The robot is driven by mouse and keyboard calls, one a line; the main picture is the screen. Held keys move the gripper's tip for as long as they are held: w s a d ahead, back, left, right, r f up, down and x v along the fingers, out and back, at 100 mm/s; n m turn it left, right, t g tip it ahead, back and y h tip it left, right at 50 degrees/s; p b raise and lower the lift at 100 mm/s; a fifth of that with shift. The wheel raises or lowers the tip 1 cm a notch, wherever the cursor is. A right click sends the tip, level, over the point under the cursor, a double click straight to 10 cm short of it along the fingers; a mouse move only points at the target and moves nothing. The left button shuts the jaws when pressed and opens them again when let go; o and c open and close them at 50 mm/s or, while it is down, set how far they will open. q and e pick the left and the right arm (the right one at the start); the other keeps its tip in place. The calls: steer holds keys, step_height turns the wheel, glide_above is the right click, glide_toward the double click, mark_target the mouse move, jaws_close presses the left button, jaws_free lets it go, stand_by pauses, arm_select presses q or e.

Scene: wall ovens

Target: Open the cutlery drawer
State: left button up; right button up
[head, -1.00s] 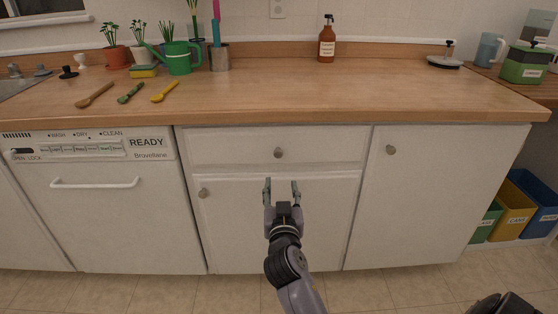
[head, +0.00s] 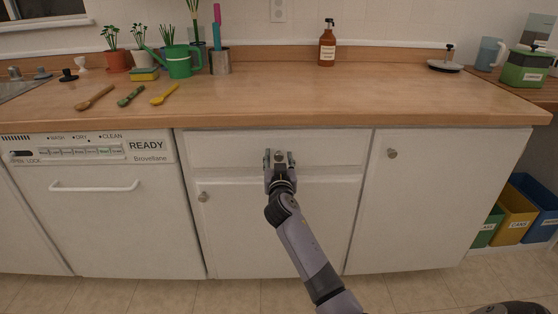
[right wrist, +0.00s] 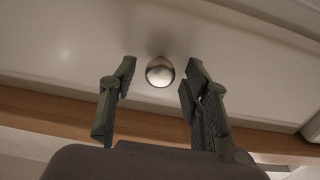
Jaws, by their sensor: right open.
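The cutlery drawer (head: 225,148) is a shut white drawer front under the counter, between the dishwasher and a cupboard door. Its round metal knob (head: 279,155) is at the middle of the front. My right gripper (head: 279,154) is in front of the knob with its fingers open on either side of it. In the right wrist view the knob (right wrist: 160,71) shows between the two open fingertips (right wrist: 158,76), with gaps to both. My left gripper is not in view.
A cupboard door with a knob (head: 203,197) is below the drawer, and another door knob (head: 392,153) is to the right. The dishwasher (head: 95,205) is on the left. The wooden counter edge (head: 330,117) juts just above the drawer. Bins (head: 515,213) stand at the far right.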

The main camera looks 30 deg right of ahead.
steer(key=shift+c, duration=0.3)
jaws_close()
stand_by(0.3)
stand_by(0.3)
